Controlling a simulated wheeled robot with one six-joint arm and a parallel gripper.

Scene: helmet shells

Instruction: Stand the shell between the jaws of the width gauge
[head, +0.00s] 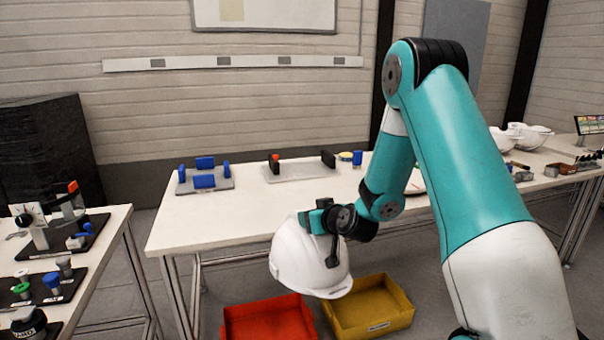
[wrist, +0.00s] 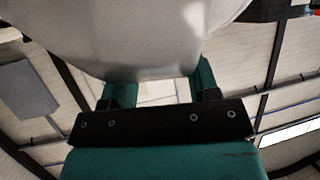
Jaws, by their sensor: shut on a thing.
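A white helmet shell (head: 305,262) hangs from my gripper (head: 322,222) in the head view, in front of the long table's front edge and above the bins. My gripper is shut on the shell near its upper right part. In the wrist view the shell (wrist: 150,45) fills the upper middle, between the two teal fingers (wrist: 160,88). The likely width gauge is a grey plate (head: 300,172) on the table with two dark upright jaws, one with a red knob (head: 276,157). The space between these jaws is empty.
A grey plate with several blue blocks (head: 205,181) stands left of the gauge. A red bin (head: 270,322) and a yellow bin (head: 370,308) are below the shell. White shells (head: 522,137) lie at far right. The front left of the table (head: 220,220) is bare.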

